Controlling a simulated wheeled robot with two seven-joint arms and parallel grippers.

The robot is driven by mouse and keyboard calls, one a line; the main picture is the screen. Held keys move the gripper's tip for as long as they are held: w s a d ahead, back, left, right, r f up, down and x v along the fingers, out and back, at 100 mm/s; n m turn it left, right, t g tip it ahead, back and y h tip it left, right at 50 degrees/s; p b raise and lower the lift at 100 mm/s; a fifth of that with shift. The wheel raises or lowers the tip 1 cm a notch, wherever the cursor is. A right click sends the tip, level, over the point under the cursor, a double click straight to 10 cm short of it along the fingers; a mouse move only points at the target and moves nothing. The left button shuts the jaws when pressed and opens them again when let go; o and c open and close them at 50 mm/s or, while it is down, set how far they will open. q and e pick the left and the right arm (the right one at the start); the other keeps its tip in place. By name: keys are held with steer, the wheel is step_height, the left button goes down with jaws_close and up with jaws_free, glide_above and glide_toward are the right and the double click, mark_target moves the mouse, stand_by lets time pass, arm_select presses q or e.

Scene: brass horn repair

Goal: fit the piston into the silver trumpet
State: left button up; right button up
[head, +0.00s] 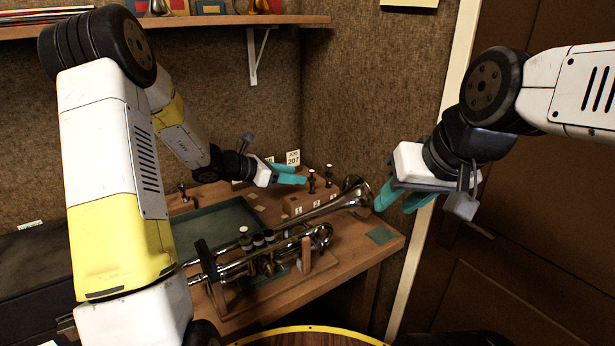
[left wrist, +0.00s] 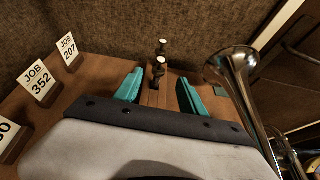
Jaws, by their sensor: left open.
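The silver trumpet (head: 300,216) lies across wooden supports on the bench, bell to the right; its valves (head: 258,240) stand upright mid-body. The bell also shows in the left wrist view (left wrist: 240,66). Two pistons with pale tops (head: 312,184) (head: 328,177) stand in a wooden block (head: 299,204) with number labels, behind the trumpet. My left gripper (head: 298,175) is open, its teal fingers just left of these pistons. In the left wrist view, the pistons (left wrist: 158,70) stand beyond the gap between its fingers. My right gripper (head: 402,200) appears open and empty, right of the bell.
A green tray (head: 205,219) lies behind the trumpet, with another small upright part (head: 183,192) behind it. Job cards (head: 293,158) stand at the back. A green pad (head: 381,235) lies near the bench's right end. A shelf (head: 215,22) hangs above; a door is at right.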

mark_target(312, 177)
arm_select(q)
steer(key=x, duration=0.8)
steer(key=shift+a+f, duration=0.15)
steer(key=shift+f, duration=0.25)
jaws_close()
